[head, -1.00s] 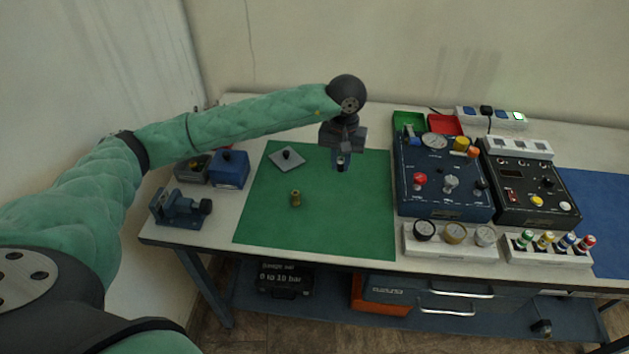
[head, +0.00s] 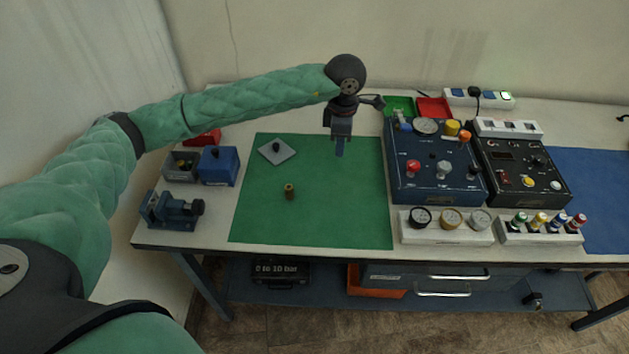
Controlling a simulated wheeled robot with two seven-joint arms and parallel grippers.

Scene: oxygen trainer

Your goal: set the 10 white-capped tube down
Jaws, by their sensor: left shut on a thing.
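My left gripper (head: 340,149) is above the far right part of the green mat (head: 265,226), pointing down. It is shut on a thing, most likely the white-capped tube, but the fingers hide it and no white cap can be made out. I cannot tell its height above the mat exactly; it looks clear of it. My right gripper is not in view.
A brass fitting (head: 289,191) stands on the mat, with a grey plate (head: 277,151) behind it. A vise (head: 171,209) and blue box (head: 218,166) are left. A blue panel (head: 435,180), gauge stand (head: 446,229) and coloured-cap rack (head: 540,231) are right. The mat's front is bare.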

